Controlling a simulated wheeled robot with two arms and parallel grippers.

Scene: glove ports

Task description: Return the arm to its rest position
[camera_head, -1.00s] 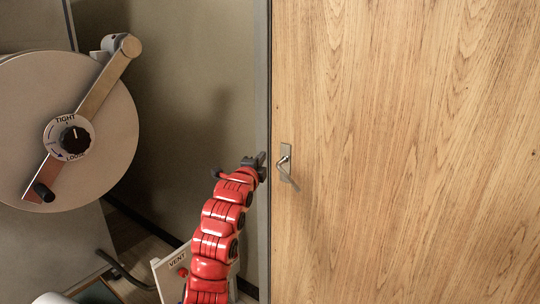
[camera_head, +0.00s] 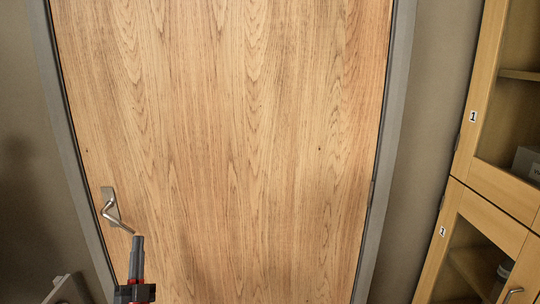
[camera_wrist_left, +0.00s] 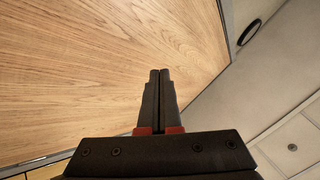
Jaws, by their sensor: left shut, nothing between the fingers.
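My left gripper (camera_head: 138,245) is low at the left in the head view, in front of the wooden door and just below the door's lever handle (camera_head: 113,212). In the left wrist view its two dark fingers (camera_wrist_left: 159,75) lie side by side, shut, with nothing between them. The fingers point toward the door surface; I cannot tell the exact gap to the handle. My right gripper is not in view.
The closed wooden door (camera_head: 240,120) fills the middle, inside a grey frame (camera_head: 398,100). A wooden cabinet with glass doors (camera_head: 470,180) stands at the right. A pale panel (camera_head: 68,290) shows at the bottom left.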

